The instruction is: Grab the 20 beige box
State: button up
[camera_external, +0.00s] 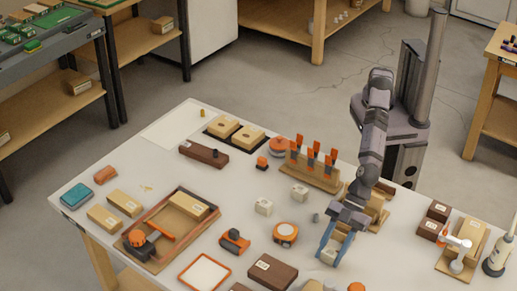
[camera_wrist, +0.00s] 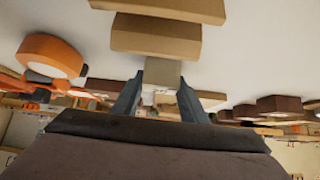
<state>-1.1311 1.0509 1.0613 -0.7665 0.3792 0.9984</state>
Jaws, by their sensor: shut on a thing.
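My gripper (camera_external: 336,249) points down over the right part of the white table, its blue fingers closed on the sides of a small beige box (camera_external: 338,242). In the wrist view, the gripper (camera_wrist: 160,88) has the box (camera_wrist: 162,71) between its two fingertips. Most of the box is hidden by the fingers, and I cannot read a number on it. I cannot tell whether it touches the table. Two similar small pale boxes stand on the table left of the gripper, one nearer (camera_external: 264,206) and one farther (camera_external: 300,192).
A brown box (camera_external: 272,272) and an orange-and-white round tool (camera_external: 286,233) lie left of the gripper. A wooden rack (camera_external: 316,175) with orange-handled tools stands behind. Dark brown boxes (camera_external: 432,222) sit to the right. In the wrist view, cardboard boxes (camera_wrist: 155,37) lie close beyond the fingertips.

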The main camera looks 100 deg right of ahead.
aim_at(331, 251)
notch_tip(331, 251, up, 10)
jog(key=shift+f, duration=0.1)
dwell(0.4)
